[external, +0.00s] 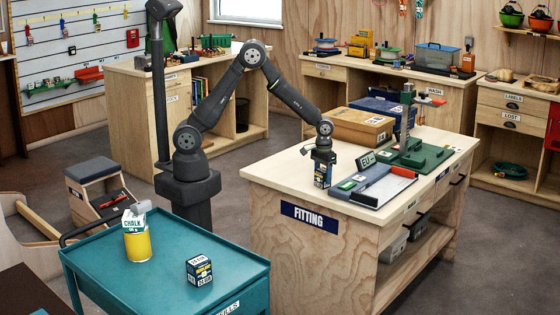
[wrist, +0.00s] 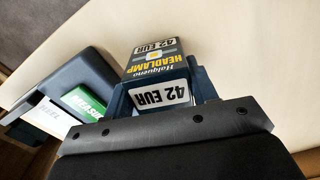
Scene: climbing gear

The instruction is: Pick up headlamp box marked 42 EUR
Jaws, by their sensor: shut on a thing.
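The headlamp box (wrist: 156,66) is dark blue with yellow lettering and white labels reading 42 EUR. In the wrist view it sits between the fingers of my gripper (wrist: 160,88). In the external view my gripper (external: 323,163) points down at the left end of the fitting bench, shut on the headlamp box (external: 322,177). The box is upright at the bench top near its front left corner. I cannot tell whether it touches the surface. A similar dark blue box (external: 199,270) with a white label stands on the teal cart, apart from my gripper.
The teal cart (external: 95,262) carries a yellow chalk can (external: 137,241). In the wrist view, the pale bench top (wrist: 250,60) is clear right of the box.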

